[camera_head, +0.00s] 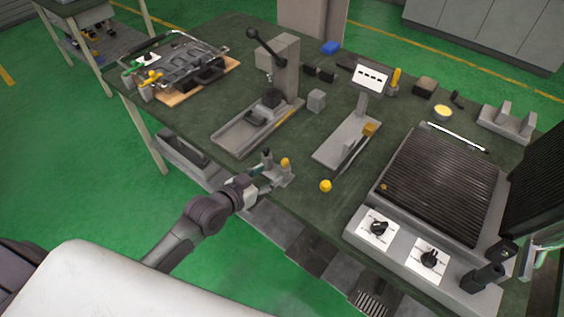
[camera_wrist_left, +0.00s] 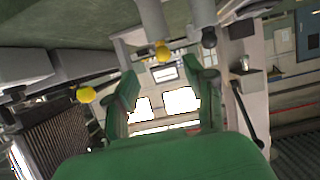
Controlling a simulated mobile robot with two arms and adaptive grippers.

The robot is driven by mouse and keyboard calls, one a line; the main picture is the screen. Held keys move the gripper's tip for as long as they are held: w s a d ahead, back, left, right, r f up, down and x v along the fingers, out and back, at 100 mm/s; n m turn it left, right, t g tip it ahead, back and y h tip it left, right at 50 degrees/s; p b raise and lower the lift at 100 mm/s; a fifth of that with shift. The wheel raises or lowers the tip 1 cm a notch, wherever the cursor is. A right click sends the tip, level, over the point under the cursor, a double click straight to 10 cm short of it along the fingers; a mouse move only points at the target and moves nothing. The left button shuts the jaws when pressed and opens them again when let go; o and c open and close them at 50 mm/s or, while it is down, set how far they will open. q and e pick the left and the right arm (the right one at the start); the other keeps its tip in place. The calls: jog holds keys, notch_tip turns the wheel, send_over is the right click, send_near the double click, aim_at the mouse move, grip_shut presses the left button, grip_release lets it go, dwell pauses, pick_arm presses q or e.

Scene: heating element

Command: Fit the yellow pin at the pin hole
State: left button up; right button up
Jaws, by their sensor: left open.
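A yellow-topped grey pin (camera_head: 285,163) stands upright in a small grey block (camera_head: 284,180) at the table's front edge, beside a dark-topped pin (camera_head: 266,155). My left gripper (camera_head: 264,180) is open beside this block. In the left wrist view, the yellow-topped pin (camera_wrist_left: 162,50) shows beyond and between the green fingers (camera_wrist_left: 166,82), apart from them. The dark-topped pin (camera_wrist_left: 208,38) is by the right finger. A separate yellow ball (camera_head: 325,186) is by the table edge. I cannot make out the pin hole. My right gripper is not seen.
A lever press (camera_head: 285,75) and a sloped stand with a white panel (camera_head: 369,79) are behind the block. A ribbed grill (camera_head: 440,185) with two knobs fills the right. A wire-frame fixture (camera_head: 185,65) is at the far left.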

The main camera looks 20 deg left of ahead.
aim_at(283, 163)
pick_arm(q)
jog(key=x, duration=0.3)
jog(key=shift+w+a, duration=0.1)
jog(key=shift+a, duration=0.05)
jog(key=shift+w+f, duration=0.2)
jog(key=shift+w, duration=0.1)
jog(key=shift+w+d+p, duration=0.25)
jog(key=shift+w+p, duration=0.05)
jog(key=shift+w, duration=0.2)
jog(key=x, duration=0.3)
jog(key=shift+w+d+p, duration=0.2)
jog(key=shift+w+p, duration=0.15)
jog(key=shift+w, duration=0.05)
jog(key=shift+w+d+f, duration=0.1)
jog(key=shift+w+f, duration=0.05)
jog(key=shift+w, duration=0.1)
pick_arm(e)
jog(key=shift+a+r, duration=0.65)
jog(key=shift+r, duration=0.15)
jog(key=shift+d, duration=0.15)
pick_arm(q)
grip_shut()
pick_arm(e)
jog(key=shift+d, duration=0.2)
